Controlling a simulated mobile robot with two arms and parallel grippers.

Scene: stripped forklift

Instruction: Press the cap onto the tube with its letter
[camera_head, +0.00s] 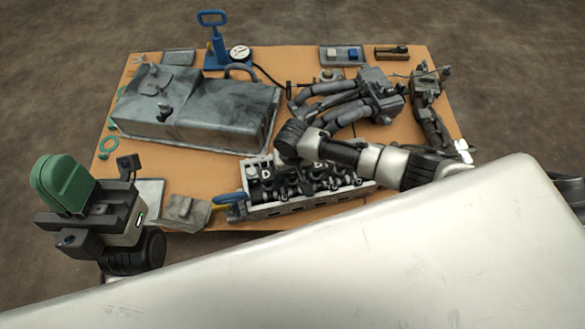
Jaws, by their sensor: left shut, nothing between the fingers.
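The cylinder head (300,205) lies on the near side of the brown board, with a row of dark parts on top. Pale marks like the letter D (264,172) show there, but I cannot clearly make out the tube or the cap. My right arm (365,158) reaches in from the right over the cylinder head. Its end (287,150) is above the head's back left part, and its fingertips cannot be made out. My left gripper (100,205) is shut and empty at the left, in front of the board's near left corner. A green rounded piece (62,185) shows beside it.
A grey pan (200,105), a dark manifold (350,100) and a blue-handled gauge tool (215,45) stand farther back on the board (300,65). A grey block (183,212) lies left of the cylinder head. A large pale surface (380,260) fills the front.

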